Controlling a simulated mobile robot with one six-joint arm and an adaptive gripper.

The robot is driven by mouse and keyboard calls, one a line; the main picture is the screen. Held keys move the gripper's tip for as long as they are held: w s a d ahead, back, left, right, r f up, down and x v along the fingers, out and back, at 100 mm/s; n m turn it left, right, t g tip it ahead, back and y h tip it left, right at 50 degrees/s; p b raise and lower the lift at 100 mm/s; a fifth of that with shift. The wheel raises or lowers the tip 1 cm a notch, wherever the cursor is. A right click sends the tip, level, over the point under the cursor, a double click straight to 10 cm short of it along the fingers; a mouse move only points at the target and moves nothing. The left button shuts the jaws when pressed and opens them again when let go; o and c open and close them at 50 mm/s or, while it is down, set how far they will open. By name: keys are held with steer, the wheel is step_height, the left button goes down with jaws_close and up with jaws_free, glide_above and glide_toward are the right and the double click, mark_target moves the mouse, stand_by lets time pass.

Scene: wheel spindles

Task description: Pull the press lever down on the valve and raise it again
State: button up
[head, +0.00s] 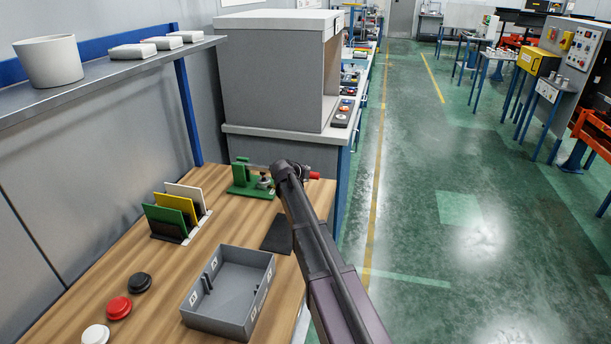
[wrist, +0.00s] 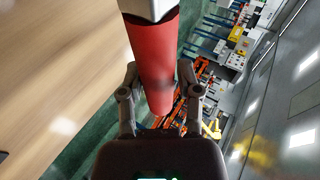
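The valve press (head: 250,182), with a green base and frame, stands at the far right end of the wooden bench in the head view. Its lever ends in a red handle (head: 314,175), seen just right of my gripper (head: 297,170). In the wrist view the red cylindrical handle (wrist: 153,50) runs down from the top between my two fingers (wrist: 157,80). The fingers lie close against both sides of it, and my gripper looks shut on it. A pale lever end (wrist: 147,8) shows above the red. My arm hides part of the press in the head view.
A grey open box (head: 228,292), a dark flat pad (head: 278,233) and a rack of coloured plates (head: 180,212) are on the bench. Black, red and white round caps (head: 118,307) lie front left. A grey cabinet (head: 275,75) stands behind. Open green floor lies right.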

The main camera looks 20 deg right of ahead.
steer(key=shift+o, duration=1)
steer(key=shift+r, duration=0.15)
steer(key=shift+r+n+h+p, duration=0.3)
steer(key=shift+r+p, duration=0.75)
steer(key=r+p, duration=0.2)
steer(key=a+r+n+h+p, duration=0.1)
steer(key=r, duration=0.2)
steer(key=w+r+g+h+p, duration=0.1)
steer(key=r+p, duration=0.1)
steer(key=shift+a+r+n+p, duration=0.2)
steer(key=shift+a+n+p, duration=0.1)
steer(key=shift+n, duration=0.1)
steer(key=w+a+r+n+h+p, duration=0.3)
steer(key=a+r, duration=0.4)
steer(key=w+a+r+n+h+p, duration=0.3)
steer(key=w+a+r, duration=0.1)
steer(key=a+r, duration=0.2)
steer(key=shift+a+r+p, duration=0.3)
steer(key=shift+a+r, duration=0.1)
steer(key=shift+r, duration=0.45)
steer(key=shift+w, duration=0.1)
